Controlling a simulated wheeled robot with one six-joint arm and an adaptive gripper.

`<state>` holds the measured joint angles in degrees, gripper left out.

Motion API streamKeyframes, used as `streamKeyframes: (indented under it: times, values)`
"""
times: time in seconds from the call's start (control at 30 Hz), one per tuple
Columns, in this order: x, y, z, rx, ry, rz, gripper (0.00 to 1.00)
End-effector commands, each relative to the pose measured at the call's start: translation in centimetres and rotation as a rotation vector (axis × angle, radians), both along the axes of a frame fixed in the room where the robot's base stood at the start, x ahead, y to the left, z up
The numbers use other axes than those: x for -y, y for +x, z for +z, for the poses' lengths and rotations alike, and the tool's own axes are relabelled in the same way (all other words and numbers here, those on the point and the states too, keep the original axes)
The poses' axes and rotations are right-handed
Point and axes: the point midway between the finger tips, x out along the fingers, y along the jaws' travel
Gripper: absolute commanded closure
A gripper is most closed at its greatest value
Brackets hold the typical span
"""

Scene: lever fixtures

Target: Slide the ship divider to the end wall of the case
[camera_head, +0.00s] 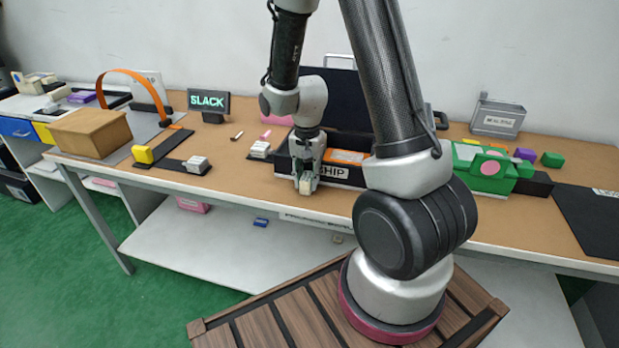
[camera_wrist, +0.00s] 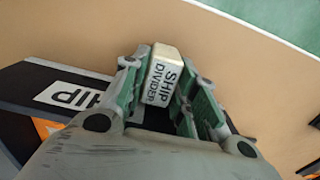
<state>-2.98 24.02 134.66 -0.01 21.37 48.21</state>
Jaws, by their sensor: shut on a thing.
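The ship divider shows in the wrist view as a pale block (camera_wrist: 163,76) lettered SHIP DIVIDER. My gripper (camera_wrist: 165,90) is shut on it, with a green-padded finger on each side. In the head view my gripper (camera_head: 306,184) is at the front side of the black case (camera_head: 349,182), at the left part of its SHIP label. The case stands with its dark lid (camera_head: 340,98) raised behind it. An orange thing (camera_head: 345,157) lies inside, to the right of my gripper. The divider's lower part and much of the case's inside are hidden by my gripper and arm.
A white block (camera_head: 261,149) sits just left of the case. A SLACK sign (camera_head: 209,103), an orange strap (camera_head: 136,76) and a cardboard box (camera_head: 90,131) stand farther left. A green fixture (camera_head: 483,168) stands to the right. The table's front edge is close to my gripper.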

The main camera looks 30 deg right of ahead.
Motion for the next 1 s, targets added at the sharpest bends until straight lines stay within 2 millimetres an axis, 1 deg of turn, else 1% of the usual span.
streamKeyframes:
  times: [0.23, 0.3, 0.4, 0.5, 0.77, 0.8, 0.87, 0.9, 1.0]
  values:
    - [-4.3, 4.3, 0.0, 0.002, 0.001, 0.006, 1.0]
    - [-5.4, 5.4, 0.0, 0.002, 0.001, 0.004, 1.0]
    - [-6.4, 6.5, 0.0, 0.003, 0.0, 0.002, 1.0]
    - [-6.9, 6.9, 0.0, 0.001, 0.0, 0.001, 1.0]
    - [-7.0, 7.1, 0.1, 0.006, 0.002, 0.0, 1.0]
    - [-7.0, 7.1, 0.1, 0.006, 0.002, 0.0, 0.68]
    - [-7.0, 7.2, 0.1, 0.008, 0.002, 0.0, 0.57]
    - [-7.0, 7.1, 0.1, 0.007, 0.001, 0.001, 0.5]
    - [-7.0, 7.1, 0.1, 0.006, 0.001, 0.0, 0.5]
